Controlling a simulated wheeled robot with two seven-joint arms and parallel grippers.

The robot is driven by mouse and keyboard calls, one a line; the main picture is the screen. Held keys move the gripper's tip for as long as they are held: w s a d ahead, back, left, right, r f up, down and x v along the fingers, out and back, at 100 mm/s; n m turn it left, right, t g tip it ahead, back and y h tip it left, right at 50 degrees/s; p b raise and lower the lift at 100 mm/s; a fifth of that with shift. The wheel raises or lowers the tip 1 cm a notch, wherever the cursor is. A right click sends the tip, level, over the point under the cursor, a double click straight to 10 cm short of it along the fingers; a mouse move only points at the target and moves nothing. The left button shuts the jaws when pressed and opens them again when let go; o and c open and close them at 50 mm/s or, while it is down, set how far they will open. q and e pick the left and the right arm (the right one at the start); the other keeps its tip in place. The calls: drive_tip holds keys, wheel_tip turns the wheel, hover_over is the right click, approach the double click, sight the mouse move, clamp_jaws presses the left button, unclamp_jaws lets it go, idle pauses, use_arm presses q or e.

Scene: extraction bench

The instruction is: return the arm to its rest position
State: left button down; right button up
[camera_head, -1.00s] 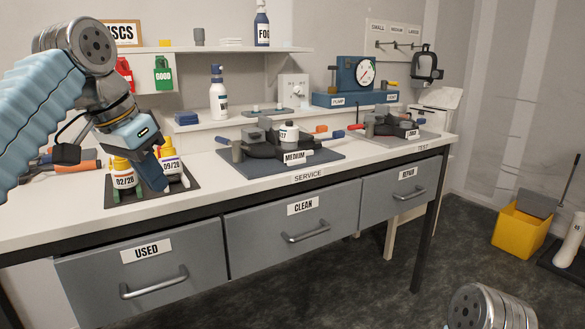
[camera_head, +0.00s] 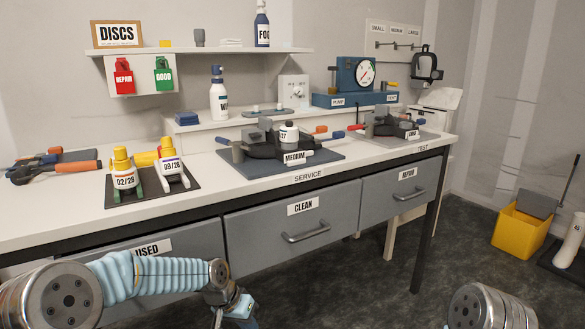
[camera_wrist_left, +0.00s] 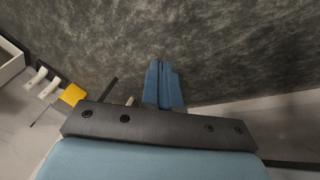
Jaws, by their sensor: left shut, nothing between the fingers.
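My left arm is low in front of the bench, at the bottom of the head view. Its blue wrist shows near the bottom edge, in front of the grey drawers. In the left wrist view my left gripper (camera_wrist_left: 160,68) has its two blue fingers together with nothing between them. The fingers are over the dark floor (camera_wrist_left: 215,50), clear of the bench. My right gripper is out of view; only a metal joint of my right arm shows at the bottom right of the head view.
The bench top (camera_head: 70,219) holds a dark mat with two yellow-capped bottles (camera_head: 125,180), the MEDIUM service fixture (camera_head: 288,150) and orange-handled tools (camera_head: 55,170). The USED drawer (camera_head: 190,262) and the CLEAN drawer (camera_head: 292,227) are shut. A yellow bin (camera_head: 520,235) stands at right.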

use_arm(q)
drive_tip(key=s+d+f+n, duration=0.1)
drive_tip(key=s+f+n, duration=0.2)
drive_tip(key=s+f, duration=1.15)
drive_tip(key=s+f+n+g, duration=0.1)
drive_tip(key=s+f+n, duration=0.1)
drive_tip(key=s+f, duration=0.6)
drive_tip(key=s, duration=0.4)
drive_tip(key=shift+a+f, duration=0.2)
drive_tip(key=shift+a, duration=0.2)
